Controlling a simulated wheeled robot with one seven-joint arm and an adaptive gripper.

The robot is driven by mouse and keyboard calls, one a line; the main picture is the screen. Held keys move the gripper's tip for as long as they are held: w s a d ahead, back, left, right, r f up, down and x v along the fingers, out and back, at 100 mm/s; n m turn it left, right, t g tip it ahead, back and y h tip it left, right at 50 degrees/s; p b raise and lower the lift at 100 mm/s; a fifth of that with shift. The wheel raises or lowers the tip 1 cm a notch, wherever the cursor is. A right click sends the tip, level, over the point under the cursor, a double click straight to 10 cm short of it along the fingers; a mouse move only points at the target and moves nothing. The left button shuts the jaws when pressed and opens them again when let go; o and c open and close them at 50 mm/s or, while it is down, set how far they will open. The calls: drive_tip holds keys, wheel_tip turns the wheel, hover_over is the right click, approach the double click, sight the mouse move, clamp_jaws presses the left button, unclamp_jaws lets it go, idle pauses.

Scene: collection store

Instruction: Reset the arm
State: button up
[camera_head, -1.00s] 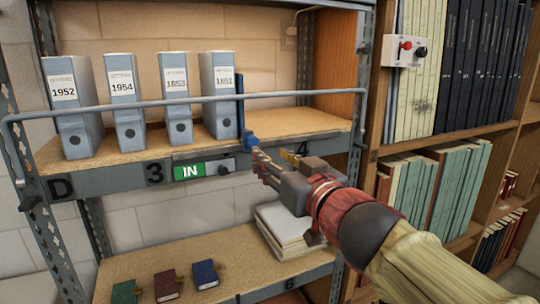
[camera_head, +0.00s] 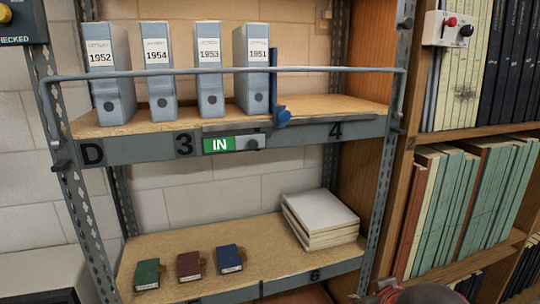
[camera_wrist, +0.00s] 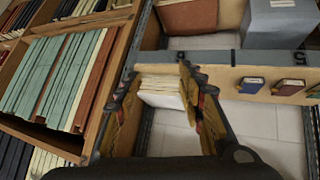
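My gripper (camera_wrist: 157,95) shows in the wrist view with its two fingers spread apart. It is open, and nothing is held between the fingers. The white stack of papers or books shows between and beyond them, apart from them. In the camera_head view only a small dark and reddish part of my arm shows at the bottom edge, right of the middle; the fingers cannot be made out there.
Upright grey binders (camera_head: 167,75) stand on the upper shelf (camera_head: 340,108) behind a rail (camera_head: 330,70), with a blue bookend (camera_head: 282,116) beside 1951. The lower shelf (camera_head: 190,245) holds three small books (camera_head: 189,265) and a white stack (camera_head: 320,218). A wooden bookcase (camera_head: 405,170) stands right.

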drive_tip(key=s+f+g+b, duration=0.1)
drive_tip(key=s+f+b, duration=0.3)
drive_tip(key=f, duration=0.3)
drive_tip(key=s+a+f+m+g+y+b, duration=0.1)
drive_tip(key=s+f+b, duration=0.2)
drive_tip(key=f+b, duration=0.3)
drive_tip(key=s+f+b, duration=0.4)
drive_tip(key=f+b, duration=0.1)
drive_tip(key=f, duration=0.5)
drive_tip(key=shift+s+a+f+m+g, duration=0.2)
drive_tip(key=shift+s+f+m+g, duration=0.1)
drive_tip(key=shift+s+g, duration=0.1)
drive_tip(key=shift+o, duration=0.4)
drive_tip(key=shift+r, duration=0.15)
idle(0.7)
